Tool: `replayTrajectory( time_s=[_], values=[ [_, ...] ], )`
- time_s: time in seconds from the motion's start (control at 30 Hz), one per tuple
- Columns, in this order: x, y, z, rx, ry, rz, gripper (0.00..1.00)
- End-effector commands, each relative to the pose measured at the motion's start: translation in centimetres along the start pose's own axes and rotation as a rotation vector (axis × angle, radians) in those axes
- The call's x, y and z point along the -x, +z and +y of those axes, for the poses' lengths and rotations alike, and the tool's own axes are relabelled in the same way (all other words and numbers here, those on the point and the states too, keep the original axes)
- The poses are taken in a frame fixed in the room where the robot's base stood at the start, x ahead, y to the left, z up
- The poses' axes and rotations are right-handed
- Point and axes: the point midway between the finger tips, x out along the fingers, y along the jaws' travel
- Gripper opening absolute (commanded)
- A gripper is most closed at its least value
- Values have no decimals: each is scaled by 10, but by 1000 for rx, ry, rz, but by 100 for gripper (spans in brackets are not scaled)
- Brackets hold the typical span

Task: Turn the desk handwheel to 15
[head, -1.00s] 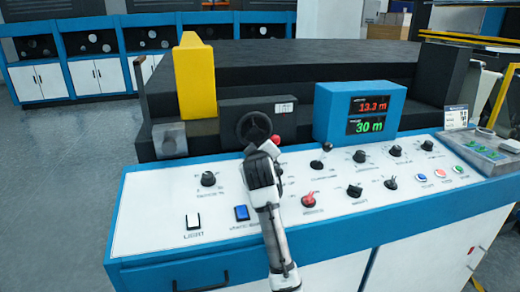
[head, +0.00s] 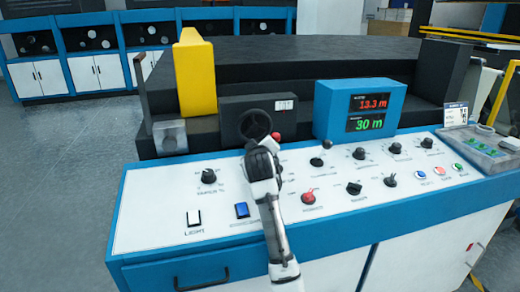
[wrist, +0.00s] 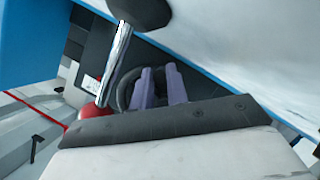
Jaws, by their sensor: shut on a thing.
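The desk handwheel (head: 255,124) is a black wheel on the front of a dark housing behind the control panel. In the head view my gripper (head: 259,143) is at its lower edge and hides part of it. In the wrist view the dark wheel rim (wrist: 123,88) shows beside and behind my two purple fingers (wrist: 161,85). My gripper is shut on the handwheel; the exact contact is partly hidden. A small white counter plate (head: 284,105) sits right of the wheel; its figures are too small to read surely.
A red knob (head: 276,136) is close right of the wheel, and also near my fingers in the wrist view (wrist: 97,112). A blue display box (head: 325,108) reads 13.3 m and 30 m. Knobs and switches cover the white panel (head: 150,205). A yellow block (head: 195,75) stands left.

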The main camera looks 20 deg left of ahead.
Motion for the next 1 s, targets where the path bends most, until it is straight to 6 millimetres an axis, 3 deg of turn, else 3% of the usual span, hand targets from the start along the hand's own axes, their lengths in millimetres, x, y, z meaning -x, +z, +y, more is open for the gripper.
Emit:
replayTrajectory(
  time_s=[0.2, 0.43, 0.47, 0.6, 1.0],
  values=[
    [2, -5, -4, -114, -49, -1, 0],
    [1, -3, -5, -119, -50, -1, 0],
    [1, -3, -5, -119, -50, -1, 17],
    [1, -3, -5, -118, -49, -1, 35],
    [8, -4, -4, -118, -48, 1, 37]
  ],
)
